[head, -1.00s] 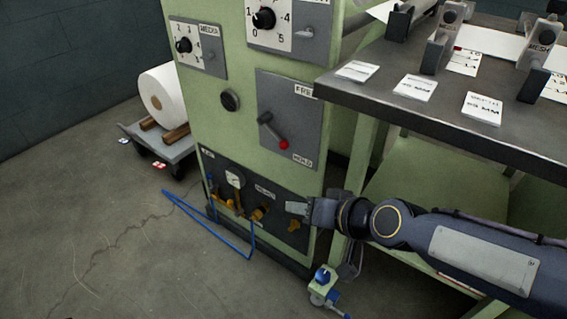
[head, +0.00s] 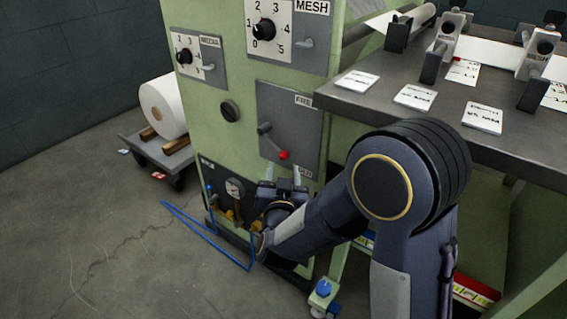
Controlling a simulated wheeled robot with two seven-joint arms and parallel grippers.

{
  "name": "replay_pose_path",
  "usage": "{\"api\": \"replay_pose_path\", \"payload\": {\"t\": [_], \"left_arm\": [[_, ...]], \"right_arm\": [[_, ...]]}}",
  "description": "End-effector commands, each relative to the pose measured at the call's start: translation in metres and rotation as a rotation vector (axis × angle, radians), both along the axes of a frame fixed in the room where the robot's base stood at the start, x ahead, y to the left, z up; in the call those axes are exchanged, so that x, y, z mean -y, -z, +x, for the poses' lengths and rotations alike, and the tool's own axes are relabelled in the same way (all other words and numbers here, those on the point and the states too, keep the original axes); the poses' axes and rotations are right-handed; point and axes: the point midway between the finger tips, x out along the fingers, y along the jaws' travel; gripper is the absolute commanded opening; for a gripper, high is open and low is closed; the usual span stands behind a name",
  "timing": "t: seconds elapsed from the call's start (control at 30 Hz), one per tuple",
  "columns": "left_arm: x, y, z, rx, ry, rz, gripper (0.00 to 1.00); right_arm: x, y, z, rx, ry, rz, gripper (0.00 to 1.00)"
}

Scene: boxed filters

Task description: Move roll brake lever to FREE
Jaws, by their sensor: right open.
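The roll brake lever (head: 272,141) is a dark handle with a red knob (head: 284,155), on a grey plate (head: 302,118) on the green machine. A FREE label (head: 304,100) is at the plate's top right; a partly covered label (head: 305,172) is at its bottom right. The lever slants down and right, its knob towards the lower label. My right gripper (head: 283,186) is open, just below the plate and the red knob, apart from the knob as far as I can see. My left gripper is not in view.
Two dials (head: 264,29) with small levers sit above the plate. A grey table (head: 400,128) with cards juts out at right.

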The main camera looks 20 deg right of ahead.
Motion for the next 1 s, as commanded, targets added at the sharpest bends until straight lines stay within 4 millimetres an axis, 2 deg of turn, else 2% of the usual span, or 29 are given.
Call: {"api": "replay_pose_path", "payload": {"t": [0.1, 0.3, 0.63, 1.0], "left_arm": [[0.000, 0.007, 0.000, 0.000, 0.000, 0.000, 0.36], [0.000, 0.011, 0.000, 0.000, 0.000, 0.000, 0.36], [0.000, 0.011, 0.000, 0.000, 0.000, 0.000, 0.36], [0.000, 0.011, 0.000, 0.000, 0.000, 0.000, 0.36]], "right_arm": [[0.007, 0.002, 0.019, 0.002, 0.002, 0.000, 0.45], [0.013, 0.001, 0.040, -0.001, 0.000, 0.000, 0.45], [0.014, 0.000, 0.045, -0.001, -0.003, 0.000, 0.45], [0.015, 0.000, 0.044, -0.001, -0.001, 0.002, 0.00]]}}
